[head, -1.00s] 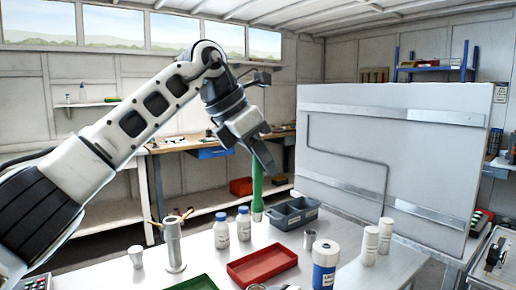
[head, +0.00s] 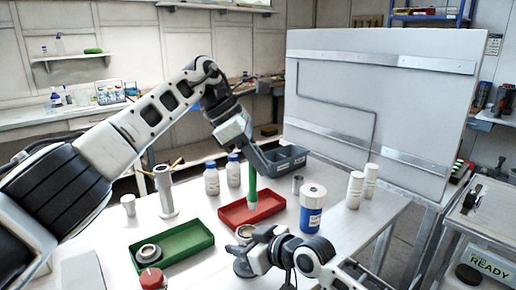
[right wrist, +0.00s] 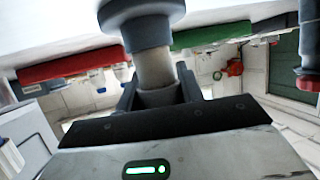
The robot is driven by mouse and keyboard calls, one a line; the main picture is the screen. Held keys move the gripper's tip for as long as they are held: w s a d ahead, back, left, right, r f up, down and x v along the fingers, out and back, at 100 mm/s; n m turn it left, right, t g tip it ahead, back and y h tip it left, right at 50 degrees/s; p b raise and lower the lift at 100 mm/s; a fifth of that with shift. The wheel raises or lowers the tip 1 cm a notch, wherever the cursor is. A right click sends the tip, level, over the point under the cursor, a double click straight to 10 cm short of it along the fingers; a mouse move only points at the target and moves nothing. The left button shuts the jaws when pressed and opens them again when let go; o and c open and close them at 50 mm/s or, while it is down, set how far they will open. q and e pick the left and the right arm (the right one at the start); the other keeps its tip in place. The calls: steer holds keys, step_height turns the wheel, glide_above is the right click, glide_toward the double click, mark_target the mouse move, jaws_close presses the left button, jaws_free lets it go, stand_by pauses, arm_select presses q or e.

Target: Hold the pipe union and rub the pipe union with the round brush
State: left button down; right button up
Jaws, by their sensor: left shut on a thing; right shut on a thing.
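My left gripper (head: 256,162) is shut on the round brush (head: 253,181), which has a green handle and a pale lower end. The brush hangs nearly upright, its lower end in front of the red tray in the head view. My right gripper (head: 256,250) is at the bottom middle, shut on the pipe union (head: 243,269), which has a grey round flange and a tan part. The union also shows in the right wrist view (right wrist: 135,12), between the jaws. The brush end appears above the union with a small gap in the picture; depth is unclear.
The red tray (head: 228,221) lies behind the right gripper. A green tray (head: 192,251) at left holds a grey ring part (head: 148,254). White bottles (head: 211,181), a blue-labelled jar (head: 312,212), a grey bin (head: 290,165) and a metal stand (head: 166,200) surround the work area.

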mark_target(256, 179)
arm_select(q)
steer(key=shift+f, duration=2)
steer(key=shift+s+a+f, duration=0.15)
steer(key=shift+a+f, duration=0.05)
steer(key=shift+a, duration=0.05)
steer(key=shift+d+f, duration=0.15)
steer(key=shift+d, duration=0.1)
steer(key=shift+r, duration=4.05)
